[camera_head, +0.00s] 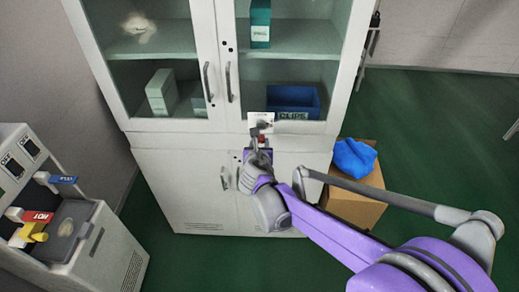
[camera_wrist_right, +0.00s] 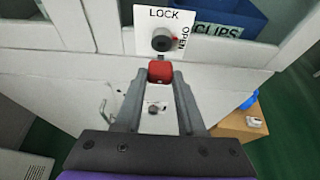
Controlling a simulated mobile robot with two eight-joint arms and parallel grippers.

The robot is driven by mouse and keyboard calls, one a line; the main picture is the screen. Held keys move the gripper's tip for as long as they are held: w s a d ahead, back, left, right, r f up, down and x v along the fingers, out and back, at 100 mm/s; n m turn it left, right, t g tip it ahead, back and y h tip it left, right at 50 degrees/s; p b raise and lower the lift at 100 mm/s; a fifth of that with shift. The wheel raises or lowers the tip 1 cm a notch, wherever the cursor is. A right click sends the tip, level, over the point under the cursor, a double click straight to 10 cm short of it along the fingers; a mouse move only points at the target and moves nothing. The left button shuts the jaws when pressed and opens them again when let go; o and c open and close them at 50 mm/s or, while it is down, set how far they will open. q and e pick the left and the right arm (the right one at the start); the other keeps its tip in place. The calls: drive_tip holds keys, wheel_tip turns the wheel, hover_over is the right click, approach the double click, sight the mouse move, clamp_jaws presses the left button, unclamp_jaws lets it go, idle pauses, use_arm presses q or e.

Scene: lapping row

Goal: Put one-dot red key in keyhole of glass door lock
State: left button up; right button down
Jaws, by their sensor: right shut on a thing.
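My right gripper (camera_head: 262,149) is shut on a red key (camera_wrist_right: 160,72) in front of the cabinet. Only the key's red head shows clearly between the fingertips (camera_wrist_right: 160,80); its dots are too small to count, and its shaft is hidden. The glass door lock (camera_wrist_right: 162,40) is a dark round cylinder on a white plate marked LOCK and OPEN, just beyond the key in the wrist view. In the head view the lock plate (camera_head: 254,119) sits on the lower glass door frame. I cannot tell whether the key touches the lock. My left gripper is not in view.
The white cabinet (camera_head: 190,185) has glass doors with vertical handles (camera_head: 229,82). Behind the glass are a blue CLIPS bin (camera_head: 280,98) and boxes. A dispenser (camera_head: 85,250) stands left.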

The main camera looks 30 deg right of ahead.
drive_tip(key=shift+w+d, duration=0.45)
drive_tip(key=shift+w, duration=0.2)
drive_tip(key=shift+w+d, duration=0.3)
drive_tip(key=shift+w, duration=0.25)
drive_tip(key=shift+w+d, duration=0.3)
drive_tip(key=shift+w, duration=0.2)
idle(1.1)
drive_tip(key=shift+c, duration=2.1)
unclamp_jaws()
drive_tip(key=v, duration=1)
drive_tip(key=shift+s+a+r+p, duration=0.2)
drive_tip(key=shift+s+p, duration=0.05)
drive_tip(key=shift+p, duration=0.1)
